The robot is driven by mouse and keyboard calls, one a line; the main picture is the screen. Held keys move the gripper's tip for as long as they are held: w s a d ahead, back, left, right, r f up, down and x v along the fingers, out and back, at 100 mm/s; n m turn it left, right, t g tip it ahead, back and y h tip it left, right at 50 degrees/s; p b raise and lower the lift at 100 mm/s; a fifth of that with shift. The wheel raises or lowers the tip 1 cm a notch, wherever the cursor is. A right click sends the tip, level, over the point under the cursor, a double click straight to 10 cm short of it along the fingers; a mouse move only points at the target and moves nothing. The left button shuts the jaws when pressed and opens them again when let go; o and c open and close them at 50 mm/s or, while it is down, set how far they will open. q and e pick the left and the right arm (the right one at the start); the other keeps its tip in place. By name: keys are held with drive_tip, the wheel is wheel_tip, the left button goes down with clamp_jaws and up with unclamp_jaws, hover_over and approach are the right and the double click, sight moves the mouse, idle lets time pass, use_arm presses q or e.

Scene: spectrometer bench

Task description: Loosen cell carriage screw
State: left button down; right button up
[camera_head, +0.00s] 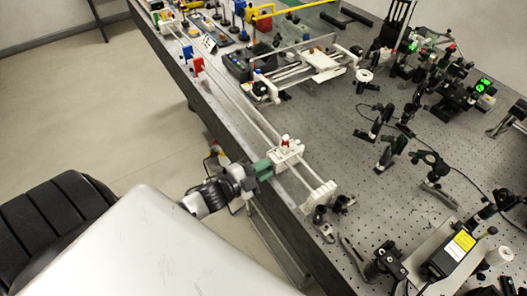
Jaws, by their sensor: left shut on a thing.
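The white cell carriage (289,156) sits on a long twin-rod rail near the table's front edge, with a small red and white piece (285,141) upright on top. My left gripper (266,167), with green fingers, reaches in from the left over the table edge and meets the carriage's near side. It is shut at the spot of the carriage screw, which the fingers hide. My right gripper is not in view.
The rail ends in a white block (320,194) to the right. Red (198,65) and blue (187,52) holders stand farther up the rail. Black optic mounts (392,150) and a box with a yellow label (450,252) crowd the perforated table. Some table surface behind the carriage is free.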

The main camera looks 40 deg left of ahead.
use_arm(q)
drive_tip(key=c, duration=1.1)
unclamp_jaws()
drive_tip(key=shift+s, duration=0.1)
drive_tip(key=shift+b+v, duration=1.25)
drive_tip(key=shift+v, duration=4.15)
drive_tip(key=shift+f, duration=0.1)
